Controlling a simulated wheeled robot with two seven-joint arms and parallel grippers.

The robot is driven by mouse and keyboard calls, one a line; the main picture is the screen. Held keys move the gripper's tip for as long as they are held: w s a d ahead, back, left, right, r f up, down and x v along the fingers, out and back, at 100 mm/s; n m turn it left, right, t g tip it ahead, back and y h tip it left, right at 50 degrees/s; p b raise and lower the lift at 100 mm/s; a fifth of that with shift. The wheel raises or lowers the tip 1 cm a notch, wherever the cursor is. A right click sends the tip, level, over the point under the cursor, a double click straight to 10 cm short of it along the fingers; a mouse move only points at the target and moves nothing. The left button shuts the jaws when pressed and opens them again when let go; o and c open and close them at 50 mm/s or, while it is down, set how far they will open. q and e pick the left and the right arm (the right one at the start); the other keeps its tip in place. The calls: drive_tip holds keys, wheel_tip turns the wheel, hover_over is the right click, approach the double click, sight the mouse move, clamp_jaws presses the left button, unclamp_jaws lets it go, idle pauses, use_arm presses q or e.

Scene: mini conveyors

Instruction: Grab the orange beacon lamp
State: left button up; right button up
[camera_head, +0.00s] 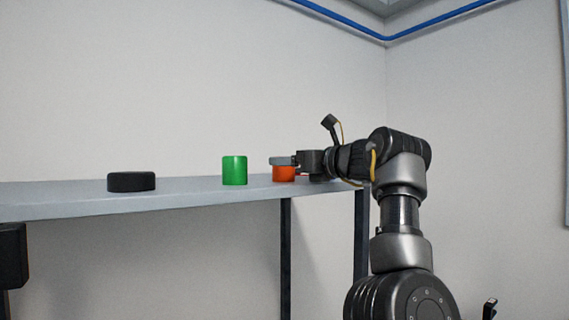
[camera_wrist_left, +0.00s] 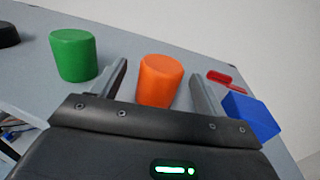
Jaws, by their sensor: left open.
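The orange beacon lamp (camera_head: 284,174) is a short orange cylinder standing upright on the grey shelf top (camera_head: 200,197). In the head view its upper part is hidden behind a grey finger of my left gripper (camera_head: 283,161). In the left wrist view, the lamp (camera_wrist_left: 159,80) stands between the two spread fingers of my left gripper (camera_wrist_left: 160,72), with gaps visible on both sides. The gripper is open and does not hold the lamp. My right gripper does not show.
A green cylinder (camera_head: 235,170) stands left of the lamp, and a black disc (camera_head: 131,182) lies further left. In the left wrist view, a blue block (camera_wrist_left: 250,115) sits close to the right finger, with red pieces (camera_wrist_left: 225,79) behind it.

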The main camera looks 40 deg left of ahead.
use_arm(q)
drive_tip(key=shift+s+a, duration=0.15)
drive_tip(key=shift+a, duration=0.1)
drive_tip(key=shift+a+r+p, duration=0.2)
drive_tip(key=shift+p, duration=0.2)
drive_tip(key=a+p, duration=0.2)
drive_tip(key=a, duration=0.2)
drive_tip(key=shift+w+a+p, duration=0.2)
drive_tip(key=shift+w+p, duration=0.15)
drive_tip(key=shift+p, duration=0.05)
drive_tip(key=shift+a+f, duration=0.15)
drive_tip(key=shift+a, duration=0.1)
drive_tip(key=shift+d, duration=0.25)
drive_tip(key=shift+c, duration=0.7)
drive_tip(key=shift+d, duration=0.1)
drive_tip(key=shift+c, duration=1.4)
drive_tip(key=shift+a, duration=0.2)
drive_tip(key=c, duration=0.7)
